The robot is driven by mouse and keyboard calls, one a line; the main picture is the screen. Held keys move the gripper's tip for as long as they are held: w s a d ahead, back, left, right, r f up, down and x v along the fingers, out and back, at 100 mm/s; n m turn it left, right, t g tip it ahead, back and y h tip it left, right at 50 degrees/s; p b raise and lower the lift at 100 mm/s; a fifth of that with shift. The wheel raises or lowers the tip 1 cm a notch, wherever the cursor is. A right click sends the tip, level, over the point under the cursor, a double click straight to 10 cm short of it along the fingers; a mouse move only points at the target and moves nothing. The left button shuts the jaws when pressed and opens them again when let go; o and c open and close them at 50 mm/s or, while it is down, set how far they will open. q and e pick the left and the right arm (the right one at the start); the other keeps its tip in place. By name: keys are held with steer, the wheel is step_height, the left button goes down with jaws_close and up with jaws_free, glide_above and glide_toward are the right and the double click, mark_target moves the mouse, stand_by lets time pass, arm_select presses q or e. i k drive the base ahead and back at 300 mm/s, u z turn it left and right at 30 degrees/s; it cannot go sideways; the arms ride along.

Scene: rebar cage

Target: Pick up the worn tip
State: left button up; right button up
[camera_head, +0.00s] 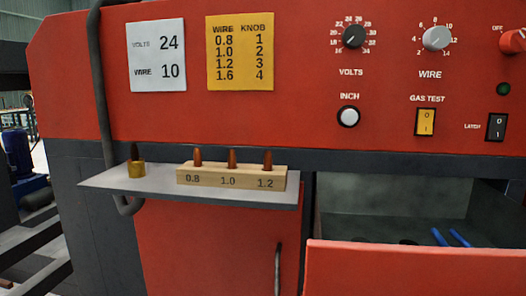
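A dark pointed tip (135,153), darker than the others in view, stands upright in a short brass-coloured holder (136,169) at the left end of a grey shelf (103,182). To its right on the shelf is a wooden block (210,181) marked 0.8, 1.0 and 1.2. Three copper-coloured tips stand upright in the block: one above 0.8 (197,157), one above 1.0 (232,159) and one above 1.2 (267,160). Neither of my grippers is in view.
A red machine panel (300,110) rises behind the shelf, with volts knob (353,36), wire knob (437,38) and switches. A grey hose (104,110) passes the shelf's left side. A red-fronted compartment (415,268) at lower right holds blue-handled items (459,237).

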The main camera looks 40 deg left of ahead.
mark_target(134, 150)
steer(key=z, duration=1.7)
steer(key=k, duration=1.8)
steer(key=u, duration=1.95)
